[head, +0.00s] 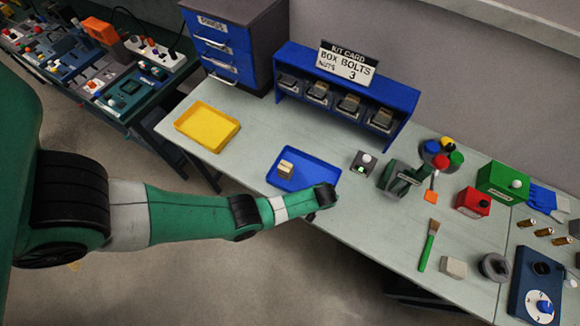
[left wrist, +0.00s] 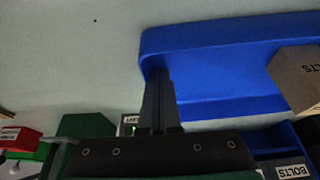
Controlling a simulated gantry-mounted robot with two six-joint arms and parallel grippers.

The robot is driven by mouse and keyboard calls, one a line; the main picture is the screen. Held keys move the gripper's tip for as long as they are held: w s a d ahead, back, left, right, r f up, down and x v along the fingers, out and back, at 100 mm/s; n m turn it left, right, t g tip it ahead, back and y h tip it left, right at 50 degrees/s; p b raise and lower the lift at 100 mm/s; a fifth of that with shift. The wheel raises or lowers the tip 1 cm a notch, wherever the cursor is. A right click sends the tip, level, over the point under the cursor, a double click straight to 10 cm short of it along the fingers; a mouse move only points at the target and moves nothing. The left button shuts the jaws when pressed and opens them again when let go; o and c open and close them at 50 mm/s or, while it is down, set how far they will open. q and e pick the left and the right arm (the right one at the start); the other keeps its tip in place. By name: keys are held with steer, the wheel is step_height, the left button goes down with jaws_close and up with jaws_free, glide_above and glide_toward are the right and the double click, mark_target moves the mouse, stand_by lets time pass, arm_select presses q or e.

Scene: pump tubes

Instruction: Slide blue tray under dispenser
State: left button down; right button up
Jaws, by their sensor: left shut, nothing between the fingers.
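The blue tray (head: 314,172) lies on the bench in front of the dispenser (head: 302,62), a blue rack with several bays. The tray is apart from the rack, with bare bench between them. A small tan box (head: 286,169) marked BOLTS sits in the tray; the box (left wrist: 298,78) also shows in the left wrist view. My left gripper (head: 328,195) is shut and empty at the tray's near right corner. In the left wrist view its fingers (left wrist: 159,78) overlap a corner of the tray (left wrist: 215,65); I cannot tell whether they touch it. My right gripper is out of view.
A yellow tray (head: 207,126) lies to the left, below a drawer cabinet (head: 228,45). A small button box (head: 363,162) and a green clamp-like tool (head: 400,178) stand right of the blue tray. A brush (head: 429,246) lies further right. The bench between tray and rack is clear.

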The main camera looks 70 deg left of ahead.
arm_select(q)
steer(key=shift+w, duration=0.1)
steer(key=w+d+b, duration=0.1)
steer(key=w+d, duration=0.1)
steer(key=w+d+b, duration=0.1)
steer(key=d, duration=0.1)
steer(key=shift+w+d+f, duration=0.1)
steer(key=shift+w+d, duration=0.15)
steer(key=shift+w, duration=0.15)
steer(key=shift+w+d+b, duration=0.3)
steer(key=shift+d+b, duration=0.1)
